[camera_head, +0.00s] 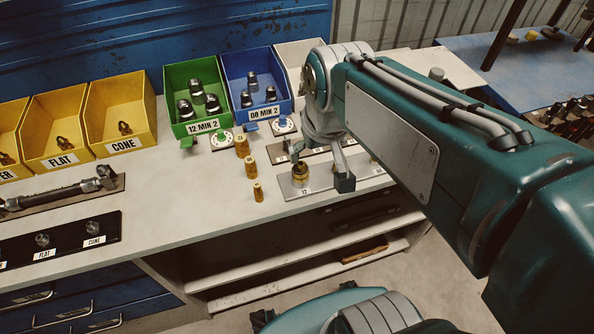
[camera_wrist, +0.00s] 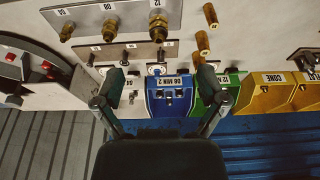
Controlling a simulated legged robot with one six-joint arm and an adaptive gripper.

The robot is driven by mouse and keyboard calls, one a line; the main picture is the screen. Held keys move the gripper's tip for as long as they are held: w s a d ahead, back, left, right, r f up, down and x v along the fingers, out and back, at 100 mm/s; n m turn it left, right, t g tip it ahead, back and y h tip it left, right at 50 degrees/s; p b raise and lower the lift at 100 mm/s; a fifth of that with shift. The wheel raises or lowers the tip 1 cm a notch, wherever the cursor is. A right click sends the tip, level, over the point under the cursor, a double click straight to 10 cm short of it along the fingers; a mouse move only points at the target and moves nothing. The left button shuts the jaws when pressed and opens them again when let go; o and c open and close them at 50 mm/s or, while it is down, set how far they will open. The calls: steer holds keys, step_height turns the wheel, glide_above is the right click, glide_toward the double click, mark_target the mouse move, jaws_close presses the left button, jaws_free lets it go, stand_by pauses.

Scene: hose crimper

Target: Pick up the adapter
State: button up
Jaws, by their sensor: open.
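Brass fittings stand on a metal plate (camera_head: 322,182) labelled 04, 08 and 12; which one is the adapter is not marked. The 12 fitting (camera_head: 300,173) shows beside my gripper (camera_head: 321,166) in the head view; my gripper partly hides the plate. In the wrist view, the 12 fitting (camera_wrist: 158,26), 08 fitting (camera_wrist: 110,28) and 04 fitting (camera_wrist: 67,31) stand in a row near the top, beyond my fingertips. My gripper (camera_wrist: 159,82) is open, its two fingers spread wide with nothing between them.
Behind are a green bin (camera_head: 184,129), a blue bin (camera_head: 242,107) and yellow bins (camera_head: 107,148). The bench front (camera_head: 200,222) is fairly clear. A narrow labelled strip (camera_wrist: 133,52) lies beside the plate.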

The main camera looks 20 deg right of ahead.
mark_target(300, 163)
steer(key=w+f+g, duration=0.1)
steer(key=w, duration=0.1)
steer(key=w+f+g, duration=0.1)
steer(key=w, duration=0.2)
steer(key=w+f+g, duration=0.1)
steer(key=w+f, duration=0.1)
steer(key=w, duration=0.1)
steer(key=shift+w+f, duration=0.1)
steer(key=shift+w, duration=0.15)
steer(key=shift+w+a+f, duration=0.15)
steer(key=shift+w+f, duration=0.05)
steer(key=shift+w, duration=0.05)
steer(key=shift+a+f, duration=0.1)
steer(key=shift+f, duration=0.2)
steer(key=f, duration=0.2)
steer(key=d+f, duration=0.1)
steer(key=f, duration=0.2)
steer(key=shift+f, duration=0.15)
step_height(300, 163, down, 5)
steer(key=shift+s+a, duration=0.1)
steer(key=shift+s, duration=0.05)
jaws_close()
